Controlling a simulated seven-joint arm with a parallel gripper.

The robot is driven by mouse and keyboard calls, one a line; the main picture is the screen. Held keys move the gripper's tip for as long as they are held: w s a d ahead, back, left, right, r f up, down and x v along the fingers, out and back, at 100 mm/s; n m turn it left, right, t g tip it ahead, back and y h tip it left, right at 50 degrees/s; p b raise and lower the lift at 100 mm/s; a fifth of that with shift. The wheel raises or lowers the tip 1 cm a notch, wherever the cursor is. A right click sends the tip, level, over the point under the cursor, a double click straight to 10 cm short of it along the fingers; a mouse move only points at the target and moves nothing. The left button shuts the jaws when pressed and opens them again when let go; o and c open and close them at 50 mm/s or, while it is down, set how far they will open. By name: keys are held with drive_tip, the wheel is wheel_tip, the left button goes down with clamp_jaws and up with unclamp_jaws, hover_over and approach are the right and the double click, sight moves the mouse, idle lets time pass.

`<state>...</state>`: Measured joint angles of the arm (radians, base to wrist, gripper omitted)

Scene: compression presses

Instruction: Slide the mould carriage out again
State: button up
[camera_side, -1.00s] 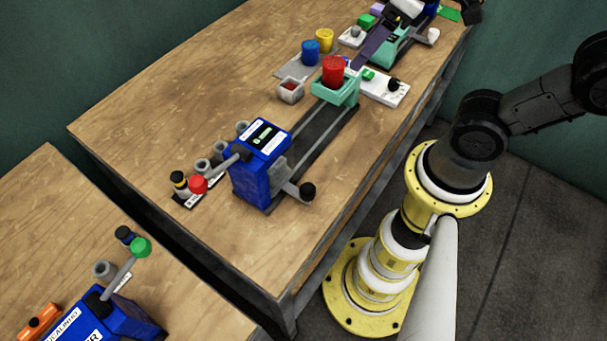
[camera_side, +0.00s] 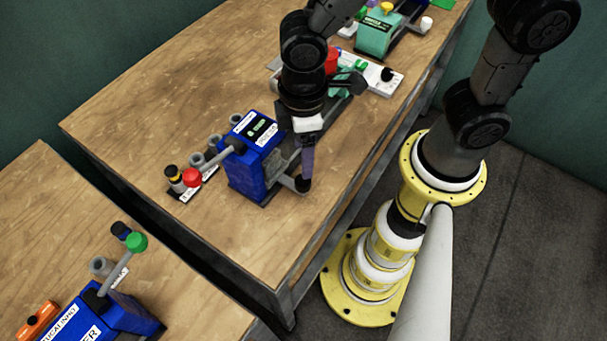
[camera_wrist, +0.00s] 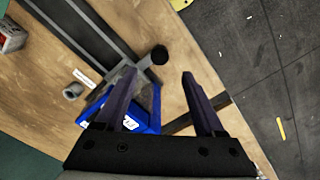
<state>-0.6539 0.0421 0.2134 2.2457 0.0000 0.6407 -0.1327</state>
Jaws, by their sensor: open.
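The blue press (camera_side: 252,165) stands at the near end of a dark rail track. A grey lever ending in a black knob (camera_side: 302,185) sticks out at its right side. The mint-green carriage (camera_side: 346,82) is at the far end of the track, apart from the press, partly hidden by my arm; a red piece (camera_side: 331,62) shows beside it. My gripper (camera_side: 307,168) is open and empty, pointing down just above the black knob. In the wrist view, the knob (camera_wrist: 158,55) lies just beyond and between the open fingertips (camera_wrist: 158,76).
A lever with a red ball (camera_side: 191,177) sticks out left of the press, near small grey cups. A white control box (camera_side: 383,80) and a second mint-green press (camera_side: 378,34) stand farther back. Another blue press (camera_side: 95,318) is on the near bench. Bare table lies left.

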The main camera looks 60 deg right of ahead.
wheel_tip(320, 180, down, 9)
idle(0.3)
clamp_jaws()
idle(0.4)
drive_tip(key=shift+d, duration=0.1)
idle(1.0)
